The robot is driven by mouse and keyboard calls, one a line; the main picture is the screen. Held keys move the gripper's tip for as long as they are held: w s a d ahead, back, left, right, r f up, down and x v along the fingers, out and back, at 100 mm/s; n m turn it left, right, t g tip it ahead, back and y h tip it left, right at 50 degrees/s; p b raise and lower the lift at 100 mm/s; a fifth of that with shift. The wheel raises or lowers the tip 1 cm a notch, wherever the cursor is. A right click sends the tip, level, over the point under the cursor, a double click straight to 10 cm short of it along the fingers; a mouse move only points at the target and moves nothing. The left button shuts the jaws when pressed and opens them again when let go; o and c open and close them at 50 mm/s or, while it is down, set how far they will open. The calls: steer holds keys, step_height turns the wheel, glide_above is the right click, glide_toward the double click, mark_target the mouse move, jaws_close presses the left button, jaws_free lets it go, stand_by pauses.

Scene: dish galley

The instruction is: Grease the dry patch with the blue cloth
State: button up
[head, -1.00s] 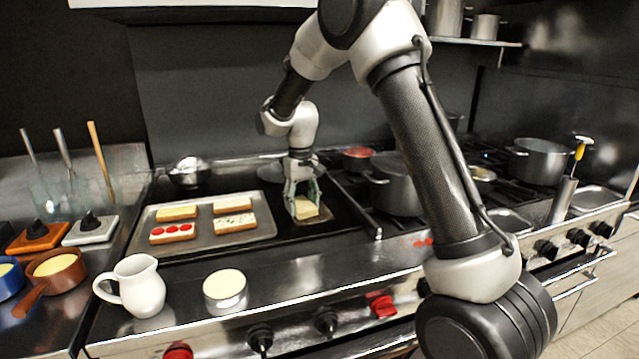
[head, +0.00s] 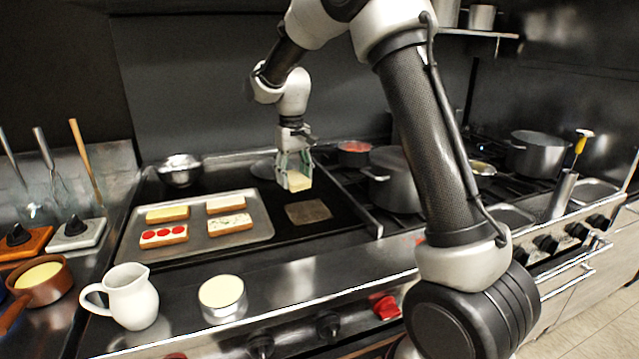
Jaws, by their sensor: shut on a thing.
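The dry patch (head: 308,211) is a dull brown square on the dark griddle, right of the tray. My gripper (head: 295,176) is shut on a pale cream-yellow block (head: 298,182). It holds the block above the griddle, behind and slightly left of the patch, apart from it. The fingers partly cover the block, and I cannot tell exactly what it is. It does not look blue, and I see no blue cloth in the head view.
A metal tray (head: 262,232) with several topped bread slices lies left of the patch. A white jug (head: 128,297) and a round tin (head: 222,306) stand in front. A steel bowl (head: 180,171) is behind the tray. A large pot (head: 392,185) stands to the right.

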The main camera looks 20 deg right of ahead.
steer(key=shift+r, duration=0.95)
steer(key=shift+s, duration=0.1)
